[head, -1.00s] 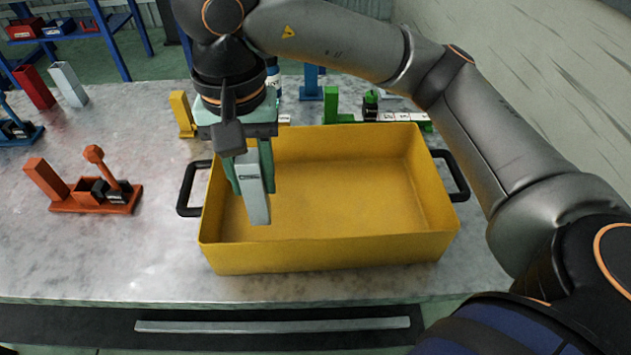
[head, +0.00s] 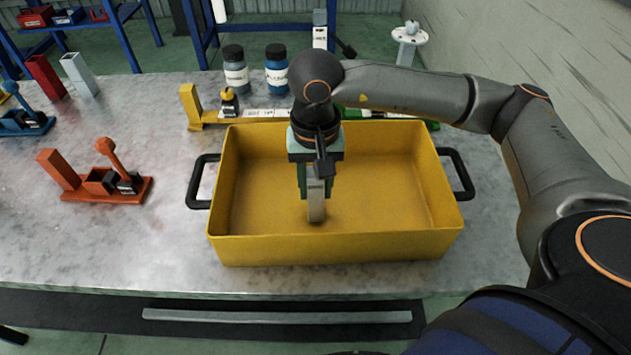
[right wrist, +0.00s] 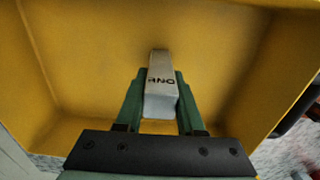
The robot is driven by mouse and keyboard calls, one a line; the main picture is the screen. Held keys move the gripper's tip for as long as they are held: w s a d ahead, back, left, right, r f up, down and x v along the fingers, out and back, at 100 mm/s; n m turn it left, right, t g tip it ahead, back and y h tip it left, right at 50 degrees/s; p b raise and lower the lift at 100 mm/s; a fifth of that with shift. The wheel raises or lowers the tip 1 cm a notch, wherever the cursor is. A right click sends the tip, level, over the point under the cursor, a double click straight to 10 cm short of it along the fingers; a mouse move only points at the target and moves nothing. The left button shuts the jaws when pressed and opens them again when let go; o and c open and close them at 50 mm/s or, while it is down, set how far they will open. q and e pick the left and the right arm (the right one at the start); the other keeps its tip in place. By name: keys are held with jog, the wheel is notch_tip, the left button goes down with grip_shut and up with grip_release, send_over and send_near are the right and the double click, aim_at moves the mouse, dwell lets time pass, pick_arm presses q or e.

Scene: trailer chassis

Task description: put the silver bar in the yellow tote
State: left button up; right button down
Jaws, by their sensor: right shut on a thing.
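The yellow tote (head: 330,249) stands on the table with a black handle at each end. My right gripper (head: 316,190) points down inside the tote, near its middle. It is shut on the silver bar (head: 316,208), which hangs down toward the tote floor. In the right wrist view the silver bar (right wrist: 161,90) sits between the two green fingers (right wrist: 158,103), with dark letters on its face. I cannot tell whether the bar touches the floor of the tote. My left gripper is not in view.
An orange holder (head: 105,190) stands on the table at the left. A yellow holder (head: 192,107) and two dark bottles (head: 277,70) are behind the tote. A red block (head: 46,77) and a grey one (head: 79,74) stand at the far left.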

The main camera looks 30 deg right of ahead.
jog(key=shift+f, duration=0.15)
jog(key=c, duration=0.5)
grip_release()
notch_tip(320, 180, up, 12)
jog(key=shift+r, duration=0.2)
